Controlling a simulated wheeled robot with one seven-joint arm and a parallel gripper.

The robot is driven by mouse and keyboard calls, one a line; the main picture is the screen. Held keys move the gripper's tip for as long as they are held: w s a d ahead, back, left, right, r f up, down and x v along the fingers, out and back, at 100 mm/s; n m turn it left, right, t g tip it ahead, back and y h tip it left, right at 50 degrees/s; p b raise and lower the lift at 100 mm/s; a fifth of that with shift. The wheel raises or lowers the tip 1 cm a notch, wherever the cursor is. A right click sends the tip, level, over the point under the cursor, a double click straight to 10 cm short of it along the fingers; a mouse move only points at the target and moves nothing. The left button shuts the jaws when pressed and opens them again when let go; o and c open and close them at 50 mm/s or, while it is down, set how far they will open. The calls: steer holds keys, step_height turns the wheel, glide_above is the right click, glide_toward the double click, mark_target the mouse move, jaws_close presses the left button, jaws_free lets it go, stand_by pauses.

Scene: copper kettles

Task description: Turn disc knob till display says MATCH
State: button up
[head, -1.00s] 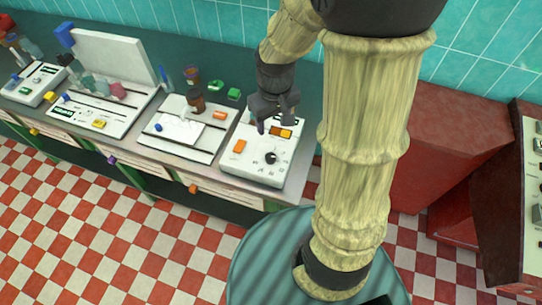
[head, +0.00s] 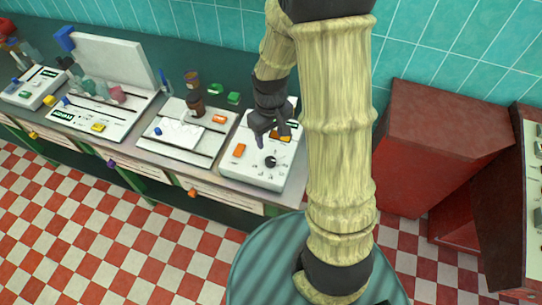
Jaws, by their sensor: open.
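A white control box (head: 263,174) stands at the right end of the counter in the head view. On its sloped top is a small black disc knob (head: 270,162) with marks around it. An orange button (head: 239,150) sits to the knob's left. An orange display (head: 284,137) lies above the knob and is partly hidden by my gripper; its text is too small to read. My gripper (head: 268,141) is open and empty, its fingers pointing down just above the knob in the picture. I cannot tell whether it touches the box.
Several other white panels stand in a row to the left on the counter (head: 258,201), including one with a raised lid (head: 113,61). A red cabinet (head: 445,130) stands right of the counter.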

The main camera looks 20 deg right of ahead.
mark_target(270, 160)
step_height(270, 160, down, 12)
steer(key=shift+s+r+p, duration=0.1)
steer(key=shift+p, duration=0.6)
steer(key=c, duration=1)
steer(key=shift+o, duration=0.2)
steer(key=shift+m, duration=0.4)
steer(key=m+b, duration=0.1)
steer(key=m, duration=0.2)
steer(key=shift+m, duration=2)
